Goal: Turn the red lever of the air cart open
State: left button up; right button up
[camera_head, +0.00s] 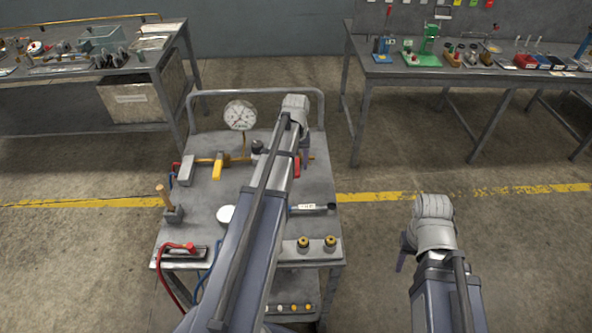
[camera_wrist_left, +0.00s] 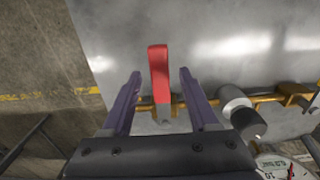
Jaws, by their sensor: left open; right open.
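The air cart (camera_head: 197,222) is a grey wheeled cart in the middle of the head view. Its red lever (camera_head: 297,167) sits at the right end of a brass pipe, partly hidden by my left arm. In the left wrist view the red lever (camera_wrist_left: 159,72) stands across the brass pipe (camera_wrist_left: 265,99). My left gripper (camera_wrist_left: 160,75) is open, with one finger on each side of the lever and a gap on both sides. In the head view my left gripper (camera_head: 305,150) is over the cart's far right part. My right gripper (camera_head: 401,262) is open and empty, right of the cart.
A pressure gauge (camera_head: 240,115) and a yellow lever (camera_head: 217,166) stand on the cart. A wooden-handled part (camera_head: 164,197) and a red hose (camera_head: 172,285) are at its left. Loaded benches (camera_head: 395,70) stand behind.

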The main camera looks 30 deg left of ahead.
pick_arm(q)
jog(key=shift+f, duration=0.15)
jog(key=shift+c, duration=0.2)
grip_shut()
dwell(1.2)
